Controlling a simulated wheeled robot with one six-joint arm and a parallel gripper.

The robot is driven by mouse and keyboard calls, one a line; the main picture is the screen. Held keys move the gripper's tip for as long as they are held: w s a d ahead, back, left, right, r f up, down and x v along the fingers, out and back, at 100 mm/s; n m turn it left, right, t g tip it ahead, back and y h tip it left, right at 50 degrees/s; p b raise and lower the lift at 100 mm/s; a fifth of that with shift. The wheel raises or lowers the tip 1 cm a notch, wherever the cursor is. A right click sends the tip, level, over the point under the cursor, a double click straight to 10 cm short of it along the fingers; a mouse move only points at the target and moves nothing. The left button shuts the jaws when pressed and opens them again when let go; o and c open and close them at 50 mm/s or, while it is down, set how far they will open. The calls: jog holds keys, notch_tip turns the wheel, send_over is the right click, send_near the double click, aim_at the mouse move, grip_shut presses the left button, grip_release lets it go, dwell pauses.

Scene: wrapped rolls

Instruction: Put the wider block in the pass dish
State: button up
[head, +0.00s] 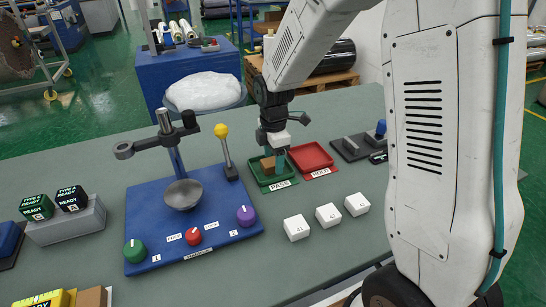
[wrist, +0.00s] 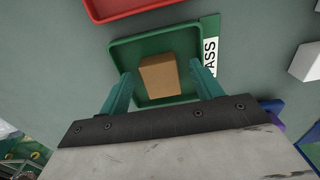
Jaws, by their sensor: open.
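A brown block (head: 267,166) is in the green pass dish (head: 285,172), labelled PASS. In the wrist view the block (wrist: 160,76) appears to sit on the floor of the dish (wrist: 116,50), slightly turned. My gripper (head: 274,156) is low over the dish. Its teal fingers are spread on either side of the block, with a gap at each side in the wrist view (wrist: 163,78). No second block to compare for width shows in the dish.
A red HOLD dish (head: 322,149) stands beside the pass dish. Three white numbered blocks (head: 328,215) lie in front. A blue panel (head: 150,215) with knobs, a yellow-topped lever (head: 221,131) and a grey bowl (head: 183,195) stands to the left. Bare table lies between.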

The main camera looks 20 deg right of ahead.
notch_tip(320, 180, up, 8)
jog(key=shift+f, duration=0.1)
dwell(0.4)
jog(key=shift+s+m, duration=0.1)
jog(key=shift+m, duration=0.4)
jog(key=s+r+m, duration=0.3)
jog(key=s+m, duration=0.2)
jog(key=s, duration=0.4)
jog(key=s+d+r+m+t, duration=0.1)
jog(key=s+r+m, duration=0.3)
jog(key=s, duration=0.6)
jog(key=s+d+r+m, duration=0.1)
jog(key=s+r+m, duration=0.3)
jog(key=s+m, duration=0.4)
jog(key=shift+s, duration=0.9)
